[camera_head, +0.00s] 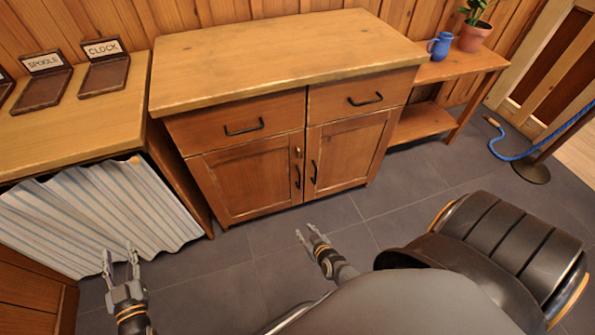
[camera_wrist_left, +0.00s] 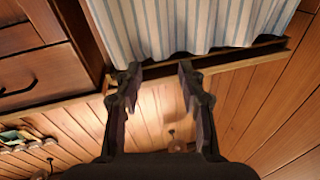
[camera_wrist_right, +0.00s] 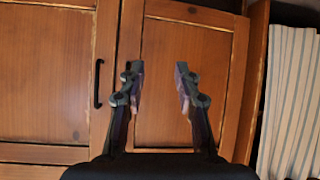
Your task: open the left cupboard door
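The left cupboard door (camera_head: 243,182) is a brown wooden panel, shut, below the left drawer. Its black upright handle (camera_head: 298,177) is near its right edge. The right door (camera_head: 345,152) is shut, with its own black handle (camera_head: 314,172). My right gripper (camera_head: 310,232) is open and empty, in front of and apart from the cupboard. In the right wrist view its fingers (camera_wrist_right: 158,85) are spread before the left door (camera_wrist_right: 210,50); no left-door handle can be made out there. My left gripper (camera_head: 119,262) is open and empty, far left, before the striped curtain.
The striped curtain (camera_head: 95,215) hangs under the left counter (camera_head: 75,125). Two drawers with black handles (camera_head: 243,129) sit above the doors. A low side table (camera_head: 455,66) with a blue mug (camera_head: 440,46) stands right. Grey floor (camera_head: 225,285) is clear before the cupboard.

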